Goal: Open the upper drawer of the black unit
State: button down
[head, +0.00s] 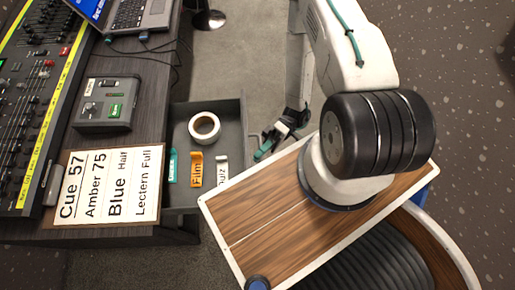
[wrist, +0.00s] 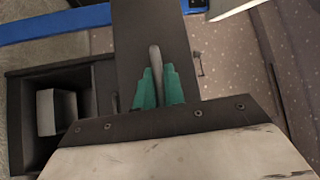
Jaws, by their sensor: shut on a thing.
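The upper drawer (head: 244,118) of the black unit stands pulled out to the right of the desk in the head view, with its inside showing. My gripper (head: 264,150) is at the outer face of the drawer front. In the wrist view, the teal fingers of my gripper (wrist: 158,88) are closed around a grey bar handle (wrist: 155,58). The dark drawer front (wrist: 128,40) lies behind the handle, and the open drawer inside (wrist: 28,120) shows at the left. A second, smaller handle (wrist: 199,64) shows to the right, apart from my fingers.
The desk holds a fader console (head: 28,90), a small grey box (head: 106,103), a cue sheet (head: 110,186) and a laptop (head: 130,14). Carpet lies beyond the drawer.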

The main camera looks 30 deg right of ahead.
jog(key=shift+w+d, duration=0.1)
jog(key=shift+w, duration=0.1)
jog(key=c, duration=1.5)
grip_release()
jog(key=shift+s, duration=0.1)
jog(key=v, duration=0.7)
jog(key=shift+d, duration=0.4)
